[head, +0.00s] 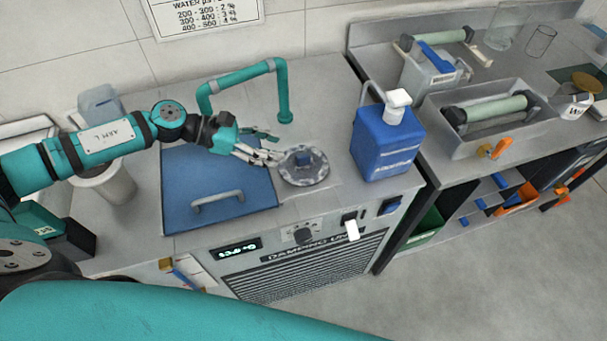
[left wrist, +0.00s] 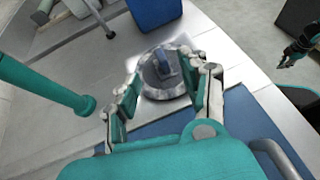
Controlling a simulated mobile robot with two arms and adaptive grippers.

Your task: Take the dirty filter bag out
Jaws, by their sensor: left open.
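A round grey lid (head: 304,177) with a blue knob (head: 303,158) sits on the steel top of the damping unit, right of the blue hinged cover. My left gripper (head: 270,148) is open at the lid's left side. In the left wrist view the lid (left wrist: 152,88) and its blue knob (left wrist: 165,65) show beyond and between the spread fingers, which hold nothing. No filter bag can be seen; what is under the lid is hidden. Part of my right gripper (left wrist: 290,55) shows small at the right edge of the left wrist view, its fingers unclear.
A teal pipe (head: 284,88) arches behind my left gripper. The blue cover (head: 200,205) with a grey handle lies left of the lid. A blue jug (head: 385,145) with a white cap stands to the right. A pale bin (head: 115,185) stands at the left.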

